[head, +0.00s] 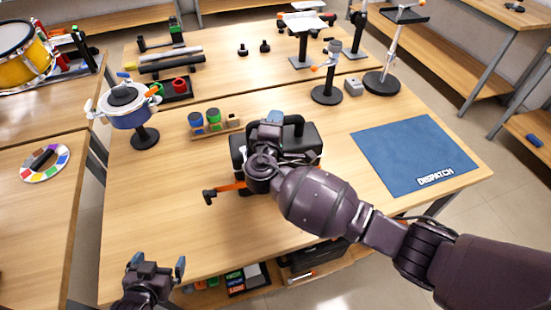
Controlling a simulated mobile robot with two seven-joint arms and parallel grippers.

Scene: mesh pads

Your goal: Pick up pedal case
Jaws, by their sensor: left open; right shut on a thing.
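The pedal case, a black box with a raised handle (310,140), is in the middle of the wooden table in the head view. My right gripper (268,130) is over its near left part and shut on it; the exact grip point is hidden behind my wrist. My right arm covers much of the case's front. I cannot tell whether the case touches the table. My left gripper (155,267) is open and empty at the table's near left edge, well apart from the case.
A blue mat marked DISPATCH (415,158) lies clear to the right. A wooden rack with small jars (213,128) stands behind left. A blue pot on a stand (130,110) is further left.

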